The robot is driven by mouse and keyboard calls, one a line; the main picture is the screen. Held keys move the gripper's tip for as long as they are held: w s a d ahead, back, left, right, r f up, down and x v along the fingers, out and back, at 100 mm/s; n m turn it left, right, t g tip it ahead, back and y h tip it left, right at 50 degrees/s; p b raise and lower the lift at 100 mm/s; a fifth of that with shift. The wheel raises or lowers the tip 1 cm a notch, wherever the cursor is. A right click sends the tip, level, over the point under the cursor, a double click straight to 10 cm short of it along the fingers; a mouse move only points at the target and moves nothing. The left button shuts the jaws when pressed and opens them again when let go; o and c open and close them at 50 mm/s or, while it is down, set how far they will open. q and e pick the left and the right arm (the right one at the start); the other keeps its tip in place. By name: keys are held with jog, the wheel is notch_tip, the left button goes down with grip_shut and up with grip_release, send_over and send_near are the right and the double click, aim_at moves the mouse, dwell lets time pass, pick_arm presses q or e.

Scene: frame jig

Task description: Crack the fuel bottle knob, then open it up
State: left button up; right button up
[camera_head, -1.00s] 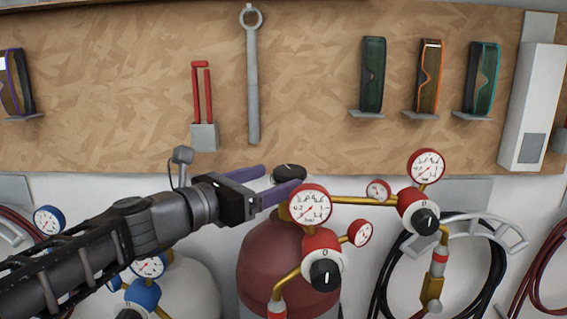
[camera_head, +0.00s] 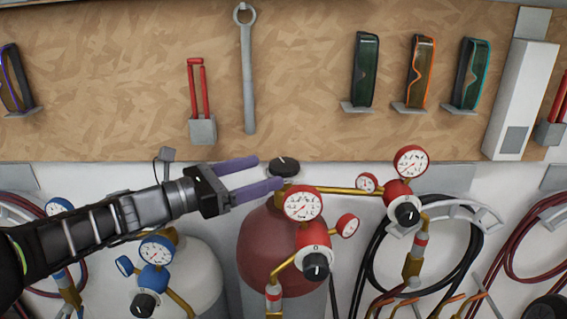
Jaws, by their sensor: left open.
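The fuel bottle (camera_head: 262,246) is the dark red cylinder in the middle of the head view. Its black knob (camera_head: 284,167) sits on top, with a small light mark on its upper face. My left gripper (camera_head: 271,173) comes in from the left and is open. Its two purple fingers point right, with the tips at the knob's left side. I cannot tell whether either fingertip touches the knob. The nearer finger passes just above the bottle's neck. My right gripper is not in view.
Red-ringed gauges (camera_head: 303,203) and a red regulator with a black dial (camera_head: 316,266) stand close in front of the bottle. A brass pipe (camera_head: 340,190) runs right to another regulator. A white bottle (camera_head: 197,275) with blue gauges stands left. Tools and goggles hang on the board behind.

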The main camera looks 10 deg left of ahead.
aim_at(272, 170)
pick_arm(q)
jog(key=p+x, duration=0.1)
jog(key=x, duration=0.5)
jog(key=c, duration=1.4)
jog(key=shift+d+f+n+t+y+b, duration=0.1)
jog(key=shift+f+n+t+y+b, duration=0.25)
jog(key=shift+b, duration=0.6)
jog(key=shift+r+n+t+y+b, duration=0.1)
jog(key=shift+n+t+y+b, duration=0.15)
jog(key=shift+y+b, duration=0.2)
jog(key=shift+r, duration=0.15)
